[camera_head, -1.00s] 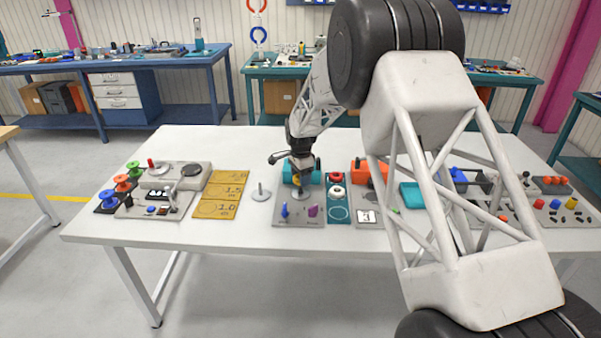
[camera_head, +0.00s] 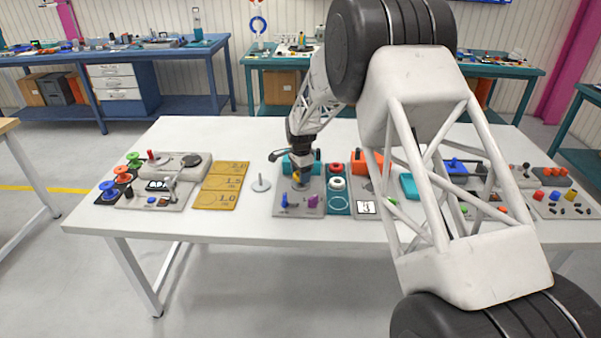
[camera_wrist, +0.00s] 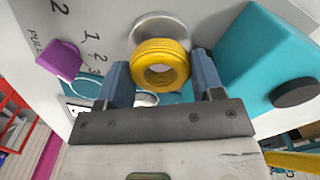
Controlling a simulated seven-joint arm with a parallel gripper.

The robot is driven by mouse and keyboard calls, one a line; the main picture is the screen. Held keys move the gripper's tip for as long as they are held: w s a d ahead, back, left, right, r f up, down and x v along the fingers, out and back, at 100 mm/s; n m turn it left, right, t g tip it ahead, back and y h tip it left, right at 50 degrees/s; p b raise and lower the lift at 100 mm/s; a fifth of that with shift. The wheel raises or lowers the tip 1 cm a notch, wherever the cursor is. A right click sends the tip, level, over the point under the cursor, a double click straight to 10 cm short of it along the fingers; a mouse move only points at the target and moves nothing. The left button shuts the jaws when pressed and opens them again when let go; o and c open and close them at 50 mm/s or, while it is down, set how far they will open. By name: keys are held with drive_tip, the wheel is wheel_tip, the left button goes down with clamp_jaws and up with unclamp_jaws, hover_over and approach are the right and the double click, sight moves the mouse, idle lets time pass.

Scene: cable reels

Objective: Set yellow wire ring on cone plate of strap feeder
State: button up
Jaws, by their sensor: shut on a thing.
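The yellow wire ring (camera_wrist: 160,65) is held between the two blue-grey fingers of my gripper (camera_wrist: 161,72), with its hole visible in the wrist view. In the head view the ring (camera_head: 297,177) is small at the tip of my gripper. The strap feeder (camera_head: 282,208) is the grey unit with a teal drum below and behind it. Its round grey cone plate (camera_wrist: 160,26) shows just beyond the ring in the wrist view, partly hidden by it. I cannot tell whether the ring touches the plate.
A grey disc with a post (camera_head: 261,184) stands to the left. A teal mat with red and white rings (camera_head: 338,206) lies close on the right.

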drive_tip(key=shift+f, duration=0.3)
drive_tip(key=o, duration=1)
drive_tip(key=shift+r, duration=3.95)
